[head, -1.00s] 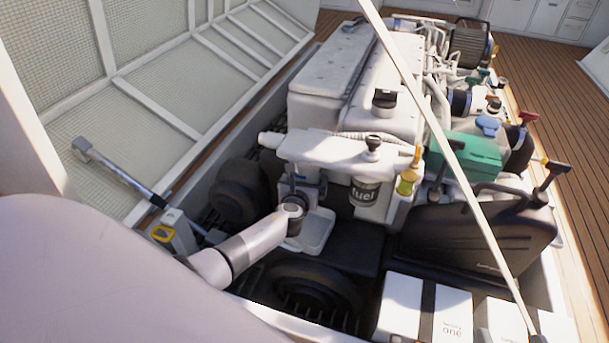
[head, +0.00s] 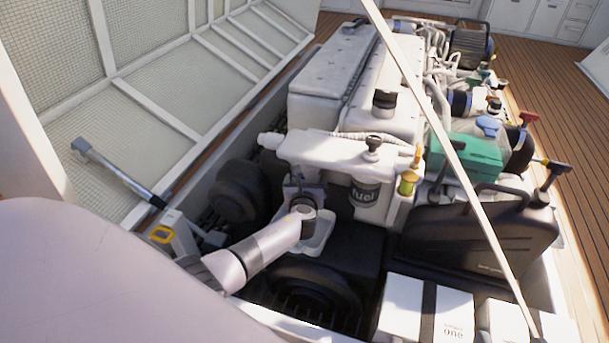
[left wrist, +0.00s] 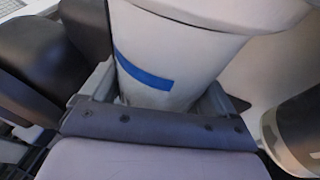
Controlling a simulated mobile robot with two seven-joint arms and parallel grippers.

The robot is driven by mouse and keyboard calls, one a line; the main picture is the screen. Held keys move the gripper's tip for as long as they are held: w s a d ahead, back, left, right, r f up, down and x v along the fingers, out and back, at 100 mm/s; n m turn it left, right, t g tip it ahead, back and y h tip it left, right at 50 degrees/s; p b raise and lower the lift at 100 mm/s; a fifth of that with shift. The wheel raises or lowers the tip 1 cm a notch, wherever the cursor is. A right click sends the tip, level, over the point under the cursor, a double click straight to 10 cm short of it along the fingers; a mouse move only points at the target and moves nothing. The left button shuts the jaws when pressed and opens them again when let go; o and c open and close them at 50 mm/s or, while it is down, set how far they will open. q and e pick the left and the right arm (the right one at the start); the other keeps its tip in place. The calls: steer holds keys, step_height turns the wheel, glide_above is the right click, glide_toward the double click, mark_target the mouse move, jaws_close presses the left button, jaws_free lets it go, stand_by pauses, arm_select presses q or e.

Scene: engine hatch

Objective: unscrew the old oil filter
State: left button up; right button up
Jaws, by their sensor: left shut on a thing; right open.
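The old oil filter (left wrist: 165,65) is a pale tapered cylinder with a blue stripe in the left wrist view. My left gripper (left wrist: 160,100) is shut around it, one grey finger on each side. In the head view my left arm reaches from the lower left to the front of the engine (head: 335,75). Its wrist hides most of the left jaws and the filter there. A shallow pale tray (head: 320,240) lies under the wrist. I cannot make out the jaws of my right gripper in these views.
The fuel filter (head: 364,192) hangs just right of my left wrist. A black jerrycan (head: 475,240) and white boxes (head: 425,310) crowd the right and front. Black mounts (head: 242,190) stand to the left. A pale diagonal bar (head: 440,125) crosses in front of the engine.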

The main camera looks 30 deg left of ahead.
arm_select(q)
steer(key=shift+a+m+t+h, duration=0.1)
steer(key=shift+m+t+h, duration=0.5)
steer(key=shift+m+h, duration=0.45)
steer(key=shift+s+a+m+h, duration=0.1)
steer(key=shift+a+m+h, duration=0.05)
steer(key=shift+m+h, duration=0.65)
steer(key=shift+f+t+h, duration=0.1)
steer(key=shift+t+h, duration=0.2)
steer(key=shift+h, duration=0.15)
steer(key=shift+m+h, duration=0.4)
steer(key=shift+m, duration=0.05)
steer(key=shift+b, duration=0.3)
